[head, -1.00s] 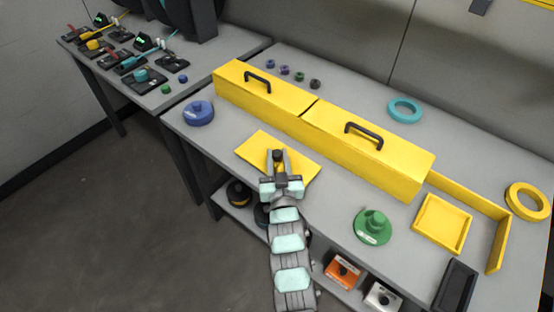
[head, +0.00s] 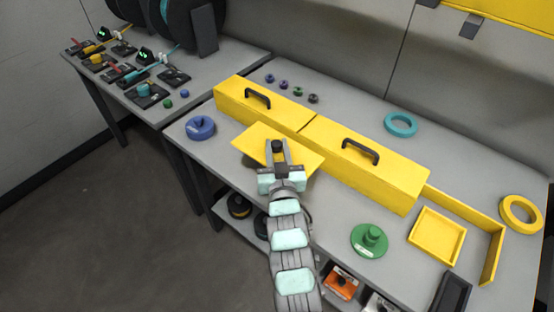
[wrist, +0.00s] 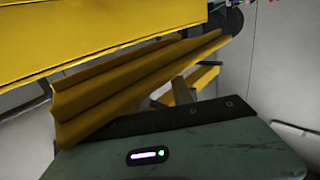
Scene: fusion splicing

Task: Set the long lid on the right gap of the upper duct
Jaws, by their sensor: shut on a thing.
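My gripper (head: 279,157) is shut on the black knob (head: 277,146) of a flat yellow lid (head: 258,139). The lid is held above the front part of the table, in front of the long yellow boxes. In the wrist view a ribbed yellow piece (wrist: 140,85), which looks like the held lid, slants across beyond the dark gripper body; the fingertips are not clear there. A yellow duct (head: 505,14) on the back wall shows only partly at the top right. Its right gap cannot be made out.
Two long yellow boxes with black handles, a left one (head: 232,103) and a right one (head: 375,179), stand end to end behind the lid. A green spool (head: 370,240), blue spool (head: 200,128), yellow tray (head: 437,236) and teal ring (head: 401,124) lie around them.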

